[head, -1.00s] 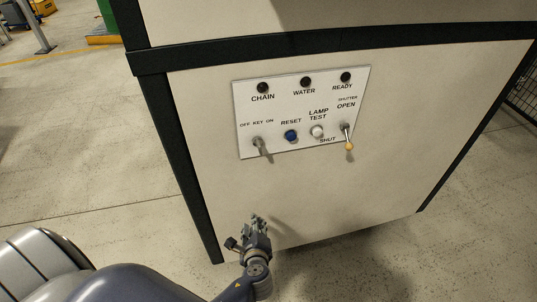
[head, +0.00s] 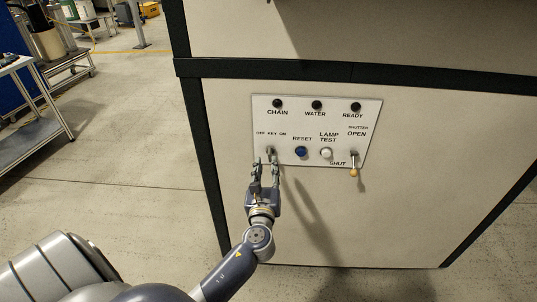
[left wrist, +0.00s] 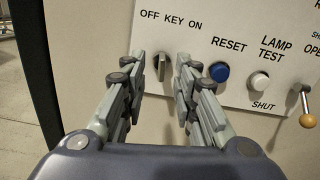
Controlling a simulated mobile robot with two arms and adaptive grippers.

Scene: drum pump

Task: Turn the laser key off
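The laser key (left wrist: 162,66) is a small metal key under the label "OFF KEY ON", at the lower left of the white control panel (head: 315,125). In the head view the key (head: 270,151) shows just beyond my fingertips. My left gripper (head: 265,170) is in front of the panel, pointing at the key. In the left wrist view my left gripper (left wrist: 157,70) is open, with one finger on each side of the key and a gap between both fingers and it. The key looks roughly upright. My right gripper is not in view.
To the right of the key are a blue RESET button (left wrist: 219,71), a white LAMP TEST button (left wrist: 260,81) and a shutter lever (left wrist: 306,105) with a yellow tip, pointing down. Three dark lamps line the panel top. A grey cart (head: 30,125) stands far left on open floor.

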